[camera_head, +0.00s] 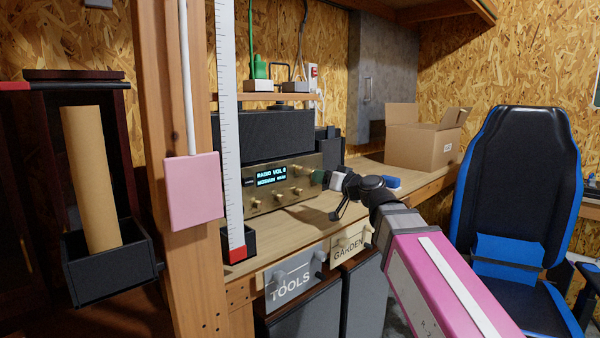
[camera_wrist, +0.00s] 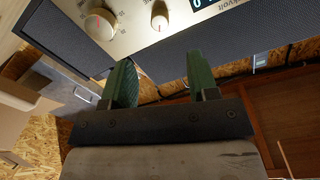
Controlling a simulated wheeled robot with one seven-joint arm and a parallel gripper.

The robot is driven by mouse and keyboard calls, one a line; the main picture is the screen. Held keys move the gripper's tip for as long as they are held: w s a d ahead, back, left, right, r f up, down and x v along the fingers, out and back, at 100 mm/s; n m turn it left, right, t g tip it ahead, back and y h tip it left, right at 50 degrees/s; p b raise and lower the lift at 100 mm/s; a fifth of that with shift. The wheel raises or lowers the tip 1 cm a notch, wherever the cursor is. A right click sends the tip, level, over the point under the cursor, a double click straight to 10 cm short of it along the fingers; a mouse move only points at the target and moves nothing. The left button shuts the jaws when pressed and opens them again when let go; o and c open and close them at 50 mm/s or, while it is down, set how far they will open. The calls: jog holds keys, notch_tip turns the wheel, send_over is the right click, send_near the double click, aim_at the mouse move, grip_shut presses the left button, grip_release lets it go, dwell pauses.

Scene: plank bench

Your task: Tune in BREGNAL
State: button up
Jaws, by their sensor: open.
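The radio (camera_head: 250,200) stands on the bench with a brass-coloured front panel. Its lit display (camera_head: 272,176) reads "RADIO VOL 0", with a second line that looks like "MODAUN" and small blurred text. Several small knobs and buttons sit along the panel. My gripper (camera_head: 319,177) is at the right end of the panel, its fingers partly hidden by the wrist. In the wrist view, the open green fingers (camera_wrist: 161,80) have nothing between them. Beyond them are a large knob (camera_wrist: 100,24) with a reddish centre and a smaller knob (camera_wrist: 160,15), both apart from the fingers.
A ruler (camera_head: 228,120) and a wooden post (camera_head: 165,120) with a pink pad (camera_head: 194,191) stand left of the radio. A cardboard box (camera_head: 424,138) and a small blue object (camera_head: 392,182) are on the bench to the right. A blue-black chair (camera_head: 520,160) stands beside the bench.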

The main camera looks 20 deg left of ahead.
aim_at(302, 171)
jog(key=x, duration=1)
jog(key=shift+w, duration=0.1)
jog(key=c, duration=0.9)
